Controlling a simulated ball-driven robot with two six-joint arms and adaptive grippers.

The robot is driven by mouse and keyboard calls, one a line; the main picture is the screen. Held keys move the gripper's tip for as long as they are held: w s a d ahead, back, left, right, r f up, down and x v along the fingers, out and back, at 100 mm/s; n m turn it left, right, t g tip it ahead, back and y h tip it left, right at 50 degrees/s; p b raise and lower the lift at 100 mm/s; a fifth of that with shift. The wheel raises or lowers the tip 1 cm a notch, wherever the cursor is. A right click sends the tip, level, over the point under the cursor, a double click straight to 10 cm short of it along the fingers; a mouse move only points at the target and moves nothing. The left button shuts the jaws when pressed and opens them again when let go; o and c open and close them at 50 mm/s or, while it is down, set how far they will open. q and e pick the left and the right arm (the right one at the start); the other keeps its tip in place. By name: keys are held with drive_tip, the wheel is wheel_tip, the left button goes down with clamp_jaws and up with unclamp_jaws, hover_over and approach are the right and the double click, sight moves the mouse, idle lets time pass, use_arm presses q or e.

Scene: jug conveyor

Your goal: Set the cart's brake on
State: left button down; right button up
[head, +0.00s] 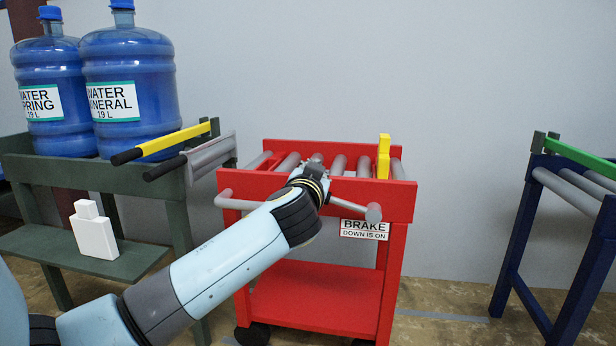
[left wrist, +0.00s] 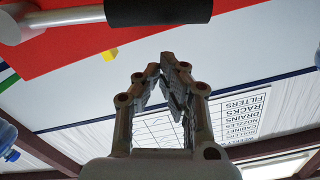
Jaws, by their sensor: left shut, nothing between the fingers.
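The red cart (head: 315,297) stands in the middle of the head view. A sign (head: 365,229) on its front right reads "BRAKE DOWN IS ON". A yellow piece (head: 384,155) stands upright at the cart's right side, above the sign; it also shows in the left wrist view (left wrist: 110,54). A pale bar (head: 236,203) runs along the cart's front, with a black sleeve (left wrist: 158,10) in the left wrist view. My right gripper is out of view.
A green stand (head: 100,177) at left carries two blue water jugs (head: 131,88), with yellow and grey bars jutting toward the cart. A white bottle-shaped piece (head: 94,232) stands on its lower shelf. A blue roller stand (head: 515,235) is at right, with a floor gap before it.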

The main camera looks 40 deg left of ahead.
use_arm(q)
drive_tip(key=r+p+v, duration=0.1)
drive_tip(key=p+v, duration=0.1)
drive_tip(key=v, duration=0.8)
drive_tip(key=shift+d+r, duration=0.2)
drive_tip(key=shift+d, duration=0.1)
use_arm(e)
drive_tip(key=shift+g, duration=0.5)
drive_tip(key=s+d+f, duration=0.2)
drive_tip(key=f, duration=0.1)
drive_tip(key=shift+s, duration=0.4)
